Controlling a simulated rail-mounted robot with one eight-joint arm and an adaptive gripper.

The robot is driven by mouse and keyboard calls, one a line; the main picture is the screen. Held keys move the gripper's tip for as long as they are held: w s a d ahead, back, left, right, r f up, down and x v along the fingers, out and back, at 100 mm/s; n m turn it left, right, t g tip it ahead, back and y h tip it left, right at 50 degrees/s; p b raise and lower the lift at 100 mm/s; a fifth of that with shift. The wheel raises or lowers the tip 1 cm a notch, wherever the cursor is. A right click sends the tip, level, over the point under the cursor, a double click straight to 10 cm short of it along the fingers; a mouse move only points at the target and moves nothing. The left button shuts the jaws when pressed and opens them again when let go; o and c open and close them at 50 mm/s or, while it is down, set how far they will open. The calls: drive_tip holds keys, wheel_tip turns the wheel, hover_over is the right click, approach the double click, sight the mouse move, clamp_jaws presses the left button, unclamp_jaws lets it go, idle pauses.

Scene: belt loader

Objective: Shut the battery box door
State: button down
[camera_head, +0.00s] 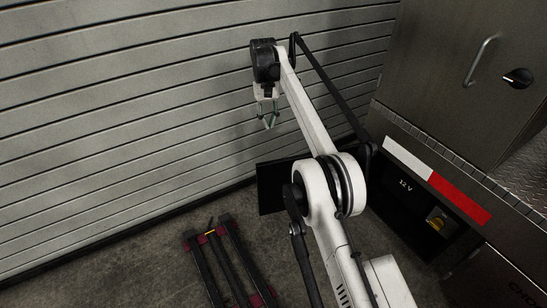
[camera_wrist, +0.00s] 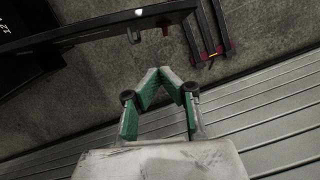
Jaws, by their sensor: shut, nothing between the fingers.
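The black battery box (camera_head: 400,203), marked "12 V", is low at the right in the head view, under a red and white strip. A flat black panel, seemingly its door (camera_head: 270,189), stands out from the box toward the slatted wall, partly hidden by my arm. In the wrist view, a dark edge that looks like the door (camera_wrist: 95,33) runs across the top left, beyond the fingertips. My gripper (camera_head: 269,124) is shut and empty, near the slatted wall and above the door in the picture. Its fingertips also meet in the wrist view (camera_wrist: 166,72). I see no contact with the door.
The slatted wall (camera_head: 120,120) closes off the left and back. A dark rack with red ends (camera_head: 222,240) lies on the concrete floor. A steel cabinet (camera_head: 450,70) with a handle and black knob stands at right. A yellow part (camera_head: 437,219) shows on the box.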

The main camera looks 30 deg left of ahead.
drive_tip(key=s+d+f+b, duration=0.2)
drive_tip(key=f+b, duration=0.1)
drive_tip(key=f, duration=0.2)
drive_tip(key=s+d+f+b, duration=0.2)
drive_tip(key=f+b, duration=0.2)
drive_tip(key=f, duration=0.1)
drive_tip(key=shift+s+d, duration=0.25)
drive_tip(key=shift+d, duration=0.05)
idle(0.4)
drive_tip(key=shift+d, duration=0.1)
